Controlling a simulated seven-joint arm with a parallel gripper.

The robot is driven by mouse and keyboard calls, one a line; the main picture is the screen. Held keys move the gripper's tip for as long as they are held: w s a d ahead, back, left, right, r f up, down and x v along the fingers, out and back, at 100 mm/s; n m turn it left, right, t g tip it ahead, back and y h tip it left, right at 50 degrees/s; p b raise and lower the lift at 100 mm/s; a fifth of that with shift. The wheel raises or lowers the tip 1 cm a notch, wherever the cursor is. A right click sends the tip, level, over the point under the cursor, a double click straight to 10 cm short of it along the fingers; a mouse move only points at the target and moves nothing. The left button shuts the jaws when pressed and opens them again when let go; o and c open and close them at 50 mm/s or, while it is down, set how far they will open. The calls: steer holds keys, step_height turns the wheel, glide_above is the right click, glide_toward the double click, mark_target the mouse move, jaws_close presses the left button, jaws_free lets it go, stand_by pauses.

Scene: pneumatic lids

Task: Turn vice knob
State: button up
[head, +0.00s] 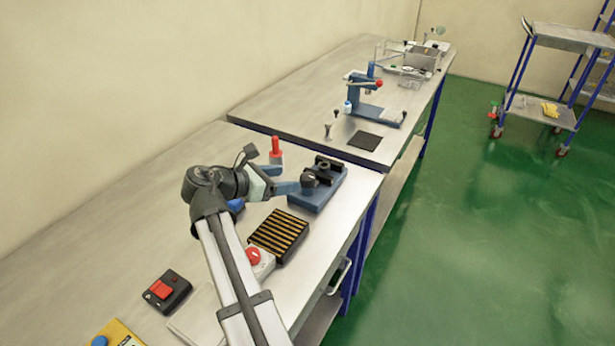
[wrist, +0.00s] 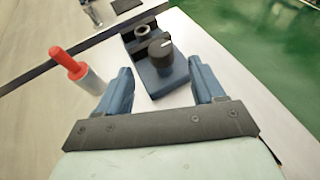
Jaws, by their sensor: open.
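The blue vice (head: 322,188) with black jaws stands on the near table, close to its right edge. Its round dark knob (head: 309,181) faces my gripper. In the wrist view the vice (wrist: 155,80) lies beyond my fingers, and the knob (wrist: 160,51) with a white mark line shows ahead, above the gap between the fingertips. My gripper (wrist: 161,80) is open, its two blue fingers on either side of the gap with nothing held. In the head view my gripper (head: 289,187) is just left of the knob. Whether a finger touches the vice or knob I cannot tell.
A red-topped white cylinder (wrist: 75,70) stands left of my fingers. A black and yellow slotted block (head: 279,234), a red-button box (head: 259,261) and a black box with a red switch (head: 166,291) lie nearer. A blue press (head: 372,100) stands on the far table.

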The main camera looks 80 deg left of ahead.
mark_target(304, 175)
steer(key=x, duration=0.9)
steer(key=shift+d, duration=0.1)
steer(key=c, duration=1)
steer(key=shift+o, duration=0.2)
steer(key=shift+s+m+h, duration=0.1)
steer(key=shift+m+h, duration=0.2)
steer(key=shift+h, duration=0.1)
steer(key=m+h, duration=0.2)
steer(key=h, duration=0.1)
steer(key=shift+a+m+t, duration=0.2)
steer(key=shift+m+t, duration=0.1)
steer(key=shift+t, duration=0.1)
steer(key=shift+d+m+h, duration=0.15)
steer(key=shift+m+h, duration=2.05)
steer(key=shift+h, duration=0.4)
steer(key=shift+d+g, duration=0.1)
steer(key=shift+g, duration=0.2)
steer(key=o, duration=1)
steer(key=shift+c, duration=0.2)
